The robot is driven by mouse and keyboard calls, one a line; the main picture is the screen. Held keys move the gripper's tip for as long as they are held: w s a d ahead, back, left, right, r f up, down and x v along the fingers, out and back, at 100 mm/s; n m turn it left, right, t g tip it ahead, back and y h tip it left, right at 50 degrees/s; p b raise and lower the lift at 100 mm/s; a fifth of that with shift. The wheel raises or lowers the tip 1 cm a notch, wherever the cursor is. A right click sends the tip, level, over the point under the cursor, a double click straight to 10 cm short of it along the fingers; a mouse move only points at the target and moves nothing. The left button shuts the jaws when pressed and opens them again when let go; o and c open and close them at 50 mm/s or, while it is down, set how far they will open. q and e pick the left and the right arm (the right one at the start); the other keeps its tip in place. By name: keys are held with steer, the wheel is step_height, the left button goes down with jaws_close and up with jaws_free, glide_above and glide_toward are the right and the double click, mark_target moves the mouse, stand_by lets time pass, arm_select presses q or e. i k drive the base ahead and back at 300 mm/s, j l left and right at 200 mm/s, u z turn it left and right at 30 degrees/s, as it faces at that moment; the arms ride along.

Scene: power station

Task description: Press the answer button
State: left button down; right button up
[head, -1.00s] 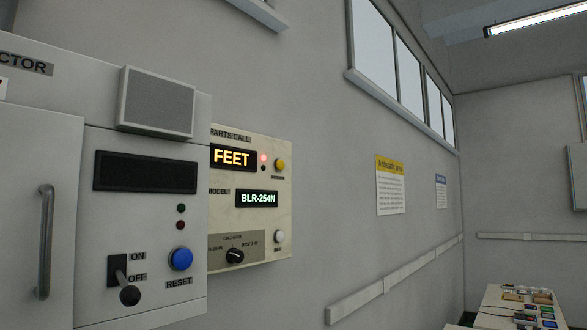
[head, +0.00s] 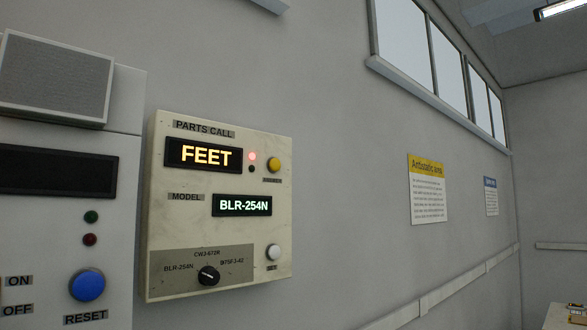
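The parts call panel (head: 218,205) is a cream box on the grey wall, left of centre in the head view. Its upper display (head: 211,156) reads "FEET" in yellow, and a red lamp (head: 252,156) glows beside it. A yellow button (head: 274,165) sits right of the lamp; the label under it is too small to read surely. A white button (head: 273,252) is at the lower right, its label also unclear. The model display (head: 242,205) reads "BLR-254N". A black rotary knob (head: 208,275) sits on the lower plate. Neither gripper is in view.
A grey cabinet (head: 130,180) stands at the left, with a blue reset button (head: 87,285), a dark blank display (head: 55,170) and a speaker-like box (head: 55,78). Signs (head: 428,190) and a rail (head: 450,292) are on the wall. A table edge (head: 566,316) shows at lower right.

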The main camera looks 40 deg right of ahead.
mark_target(274, 164)
steer(key=l, duration=1.3)
steer(key=i+l, duration=0.1)
steer(key=l, duration=1.2)
